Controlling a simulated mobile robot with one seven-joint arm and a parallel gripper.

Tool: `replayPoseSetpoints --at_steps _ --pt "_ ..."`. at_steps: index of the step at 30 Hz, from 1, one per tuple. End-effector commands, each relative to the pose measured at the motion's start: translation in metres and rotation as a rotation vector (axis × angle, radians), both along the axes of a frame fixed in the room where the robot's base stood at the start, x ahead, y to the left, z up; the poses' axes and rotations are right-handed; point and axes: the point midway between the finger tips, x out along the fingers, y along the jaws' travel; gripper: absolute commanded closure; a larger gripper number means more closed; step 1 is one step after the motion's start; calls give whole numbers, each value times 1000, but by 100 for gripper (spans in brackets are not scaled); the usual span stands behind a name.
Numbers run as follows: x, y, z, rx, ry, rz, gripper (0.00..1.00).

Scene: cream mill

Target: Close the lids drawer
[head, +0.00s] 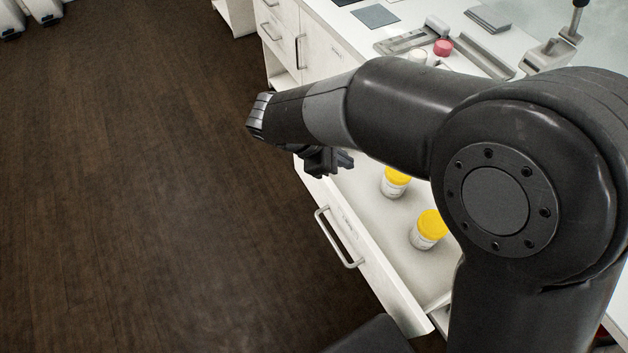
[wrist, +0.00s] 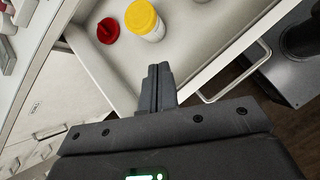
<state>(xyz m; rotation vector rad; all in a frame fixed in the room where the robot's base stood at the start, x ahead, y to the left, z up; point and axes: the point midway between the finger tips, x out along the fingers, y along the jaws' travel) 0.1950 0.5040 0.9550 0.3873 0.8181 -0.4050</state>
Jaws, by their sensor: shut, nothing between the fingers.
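The open drawer (head: 372,277) is white and pulled out from the white cabinet, with a bar handle (head: 338,238) on its front. In the head view two white jars with yellow lids (head: 396,182) (head: 428,229) stand inside it. My gripper (head: 343,161) is at the drawer's far end, partly hidden by my arm. In the wrist view my gripper (wrist: 158,82) is shut and empty, with its fingers over the drawer. A yellow-lidded jar (wrist: 145,20) and a red lid (wrist: 108,30) lie beyond the fingertips in the drawer. Whether the fingers touch the drawer is unclear.
The counter above holds a pink-lidded jar (head: 443,48), metal trays (head: 404,41) and grey flat pads (head: 375,16). Shut drawers with handles (head: 299,50) are farther along the cabinet. The dark wooden floor (head: 150,180) to the left is clear.

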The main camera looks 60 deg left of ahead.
Motion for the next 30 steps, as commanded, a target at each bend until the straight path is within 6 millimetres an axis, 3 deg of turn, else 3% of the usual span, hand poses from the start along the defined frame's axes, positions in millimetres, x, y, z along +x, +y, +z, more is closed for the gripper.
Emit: replayPoseSetpoints --at_steps 1,6,9,12,15,19,30 --pt "-29 17 -17 -37 -2 88 100" --pt "-108 53 -59 -132 -27 329 100" --pt "-142 64 -77 -168 -39 425 100" --pt "-163 69 -87 -188 -48 482 100" --pt "-170 71 -93 -198 -54 507 100" --pt "-163 71 -101 -199 -53 508 100" --pt "-110 70 -153 -201 -51 505 100"
